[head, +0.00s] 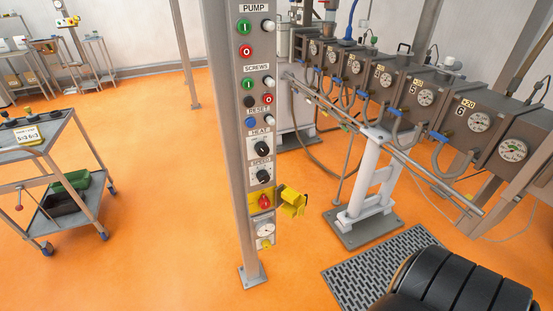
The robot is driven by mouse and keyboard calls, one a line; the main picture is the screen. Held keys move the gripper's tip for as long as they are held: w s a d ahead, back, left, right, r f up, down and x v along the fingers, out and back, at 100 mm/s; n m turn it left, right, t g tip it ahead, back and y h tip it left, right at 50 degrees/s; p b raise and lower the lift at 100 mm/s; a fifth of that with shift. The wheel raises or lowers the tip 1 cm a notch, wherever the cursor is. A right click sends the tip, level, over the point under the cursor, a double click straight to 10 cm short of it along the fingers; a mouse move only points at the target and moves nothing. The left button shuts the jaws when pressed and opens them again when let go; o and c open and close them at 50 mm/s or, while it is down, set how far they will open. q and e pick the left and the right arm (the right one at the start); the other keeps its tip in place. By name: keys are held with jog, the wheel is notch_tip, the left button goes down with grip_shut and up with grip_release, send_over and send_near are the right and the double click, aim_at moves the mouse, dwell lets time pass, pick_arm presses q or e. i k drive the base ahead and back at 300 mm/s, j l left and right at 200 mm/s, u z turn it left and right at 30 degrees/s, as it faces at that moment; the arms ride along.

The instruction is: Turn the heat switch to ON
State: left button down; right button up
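The heat switch (261,149) is a black round knob on a light plate under the label HEAT. It sits on a tall grey control post (221,130) near the middle of the head view. The knob's markings are too small to read, so I cannot tell which position it points to. A similar black speed knob (263,177) sits just below it under the label SPEED. Neither of my grippers is in view. Nothing covers the heat switch.
Buttons for pump, screws and reset (251,122) sit above the knob. A red knob (265,203) and yellow flap (293,202) sit below. A machine with gauges (425,97) stands right, a trolley (62,218) left. Orange floor (170,200) is open between trolley and post.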

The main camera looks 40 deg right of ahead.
aim_at(263, 150)
jog(key=i+l+u, duration=0.1)
jog(key=l+u, duration=0.15)
jog(key=l, duration=0.65)
jog(key=l+u, duration=0.25)
jog(key=l, duration=0.6)
jog(key=l+u, duration=0.3)
jog(key=l, duration=0.6)
jog(key=k+l+u, duration=0.1)
jog(key=l+u, duration=0.15)
jog(key=l, duration=0.65)
